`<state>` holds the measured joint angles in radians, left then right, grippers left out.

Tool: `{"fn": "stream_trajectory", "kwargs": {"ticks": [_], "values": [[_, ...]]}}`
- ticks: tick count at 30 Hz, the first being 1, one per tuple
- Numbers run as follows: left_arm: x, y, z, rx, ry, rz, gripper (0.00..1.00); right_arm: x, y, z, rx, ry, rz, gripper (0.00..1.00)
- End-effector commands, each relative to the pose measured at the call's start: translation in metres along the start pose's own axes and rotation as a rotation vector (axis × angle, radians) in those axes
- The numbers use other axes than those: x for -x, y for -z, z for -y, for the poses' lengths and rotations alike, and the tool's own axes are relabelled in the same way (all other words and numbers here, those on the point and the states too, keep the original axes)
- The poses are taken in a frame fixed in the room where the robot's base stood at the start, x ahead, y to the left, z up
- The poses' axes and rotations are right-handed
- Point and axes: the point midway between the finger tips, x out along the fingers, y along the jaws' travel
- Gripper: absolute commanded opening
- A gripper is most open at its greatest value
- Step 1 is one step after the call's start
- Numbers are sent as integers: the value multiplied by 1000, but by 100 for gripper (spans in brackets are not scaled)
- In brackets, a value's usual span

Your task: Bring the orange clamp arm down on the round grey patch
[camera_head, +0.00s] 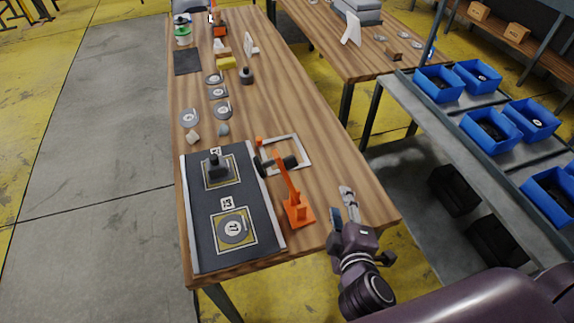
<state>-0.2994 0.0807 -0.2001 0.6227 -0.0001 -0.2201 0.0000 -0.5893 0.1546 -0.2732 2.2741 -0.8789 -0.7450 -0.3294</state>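The orange clamp (298,213) stands on the table at the right edge of the dark mat (202,237). Its orange arm (284,180) is raised, leaning up and left, with a dark pad (262,165) near its upper part. The round grey patch (232,229) lies flat on the mat inside a yellow square outline, left of the clamp base. My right gripper (342,203) is right of the clamp, apart from it, over the table's near right edge. Its fingers look a little apart with nothing between them. My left gripper is not in view.
A black handled block (216,169) stands on the mat's far square. A pale square frame (298,148) lies behind the clamp. Several round discs (189,117) and small items lie farther back. A metal rack (425,122) with blue bins (492,130) stands at right.

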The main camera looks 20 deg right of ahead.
Motion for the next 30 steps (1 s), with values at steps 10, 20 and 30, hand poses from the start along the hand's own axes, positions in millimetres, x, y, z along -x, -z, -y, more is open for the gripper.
{"fn": "stream_trajectory", "kwargs": {"ticks": [10, 20, 30], "values": [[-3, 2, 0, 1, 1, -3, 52, 44, 103, -53, 566, -353, -296, 39], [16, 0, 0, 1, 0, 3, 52, 28, 124, -66, 614, -384, -318, 39], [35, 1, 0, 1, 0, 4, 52, -13, 140, -74, 612, -380, -316, 39]]}}
